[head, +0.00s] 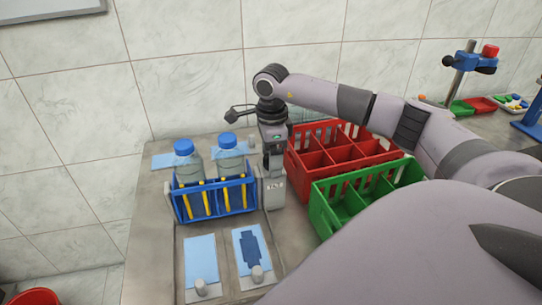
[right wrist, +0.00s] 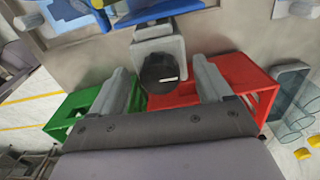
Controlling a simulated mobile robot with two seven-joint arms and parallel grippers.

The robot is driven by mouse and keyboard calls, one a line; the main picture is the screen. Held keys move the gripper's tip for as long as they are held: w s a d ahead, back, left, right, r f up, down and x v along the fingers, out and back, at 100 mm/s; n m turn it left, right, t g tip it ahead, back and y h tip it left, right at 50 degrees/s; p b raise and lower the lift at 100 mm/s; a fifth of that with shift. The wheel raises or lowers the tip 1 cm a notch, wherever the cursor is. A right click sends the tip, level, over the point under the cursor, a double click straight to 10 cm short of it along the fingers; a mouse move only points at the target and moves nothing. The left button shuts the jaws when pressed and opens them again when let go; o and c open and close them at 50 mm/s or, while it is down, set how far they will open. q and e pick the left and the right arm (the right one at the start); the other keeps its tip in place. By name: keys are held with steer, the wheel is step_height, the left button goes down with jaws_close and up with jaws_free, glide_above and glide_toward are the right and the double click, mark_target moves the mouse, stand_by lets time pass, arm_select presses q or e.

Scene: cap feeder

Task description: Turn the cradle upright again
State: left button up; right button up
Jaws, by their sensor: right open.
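A grey boxy stand (head: 273,190) with a small white label stands between the blue bottle carrier and the red crate. In the right wrist view, a grey block (right wrist: 172,47) with a dark round part (right wrist: 160,72) lies between and beyond my fingers. I cannot tell for sure which part is the cradle, or its tilt. My right gripper (head: 273,150) points down just above the stand in the head view. Its two fingers (right wrist: 166,88) are apart with nothing clearly held between them. My left gripper is not in view.
A blue carrier (head: 214,200) with yellow bars and two blue-capped bottles (head: 230,155) stands to the left. Red (head: 330,155) and green (head: 365,195) divided crates stand close on the right. Light-blue pads (head: 200,260) lie in front. My right arm crosses above the crates.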

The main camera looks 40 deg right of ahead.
steer(key=shift+r+p, duration=0.95)
steer(key=shift+r, duration=2.6)
steer(key=shift+f, duration=0.1)
